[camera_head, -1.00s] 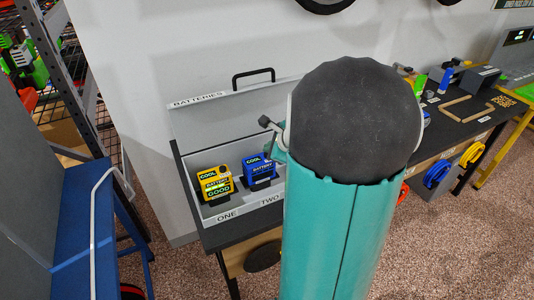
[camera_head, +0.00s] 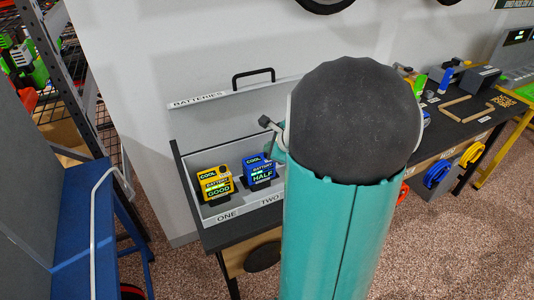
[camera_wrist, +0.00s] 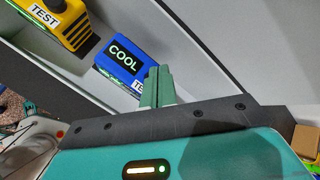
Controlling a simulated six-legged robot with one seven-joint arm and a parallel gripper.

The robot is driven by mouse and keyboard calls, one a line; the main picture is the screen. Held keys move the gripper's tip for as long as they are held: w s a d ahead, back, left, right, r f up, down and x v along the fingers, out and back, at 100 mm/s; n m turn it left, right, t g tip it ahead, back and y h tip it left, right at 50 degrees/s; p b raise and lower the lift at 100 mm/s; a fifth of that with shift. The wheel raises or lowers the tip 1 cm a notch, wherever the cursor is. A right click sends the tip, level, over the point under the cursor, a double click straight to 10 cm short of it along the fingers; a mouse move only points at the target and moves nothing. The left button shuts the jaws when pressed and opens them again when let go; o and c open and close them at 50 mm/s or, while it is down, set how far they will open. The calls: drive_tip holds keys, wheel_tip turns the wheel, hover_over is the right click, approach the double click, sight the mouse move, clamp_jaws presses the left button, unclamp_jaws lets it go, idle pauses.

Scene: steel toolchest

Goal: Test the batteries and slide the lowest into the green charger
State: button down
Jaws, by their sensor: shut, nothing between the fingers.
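A yellow battery (camera_head: 214,184) labelled COOL stands in slot ONE of the grey BATTERIES box (camera_head: 238,207); its display reads GOOD. A blue battery (camera_head: 259,170) labelled COOL stands in slot TWO; its display reads HALF. In the wrist view the yellow battery (camera_wrist: 55,20) shows a TEST label, and the blue battery (camera_wrist: 122,58) lies right at my fingertips. My gripper (camera_wrist: 157,86) is shut and empty, its tips over or against the blue battery's TEST end; contact is unclear. My arm hides the box's right part. I cannot make out the green charger for certain.
The box's raised lid with a black handle (camera_head: 253,75) stands behind the batteries. A dark bench (camera_head: 458,122) runs to the right with a wooden frame, a green item (camera_head: 420,84) and other small things. A blue frame stands at the left.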

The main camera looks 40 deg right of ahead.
drive_tip(key=shift+r, duration=0.55)
drive_tip(key=shift+r, duration=2.5)
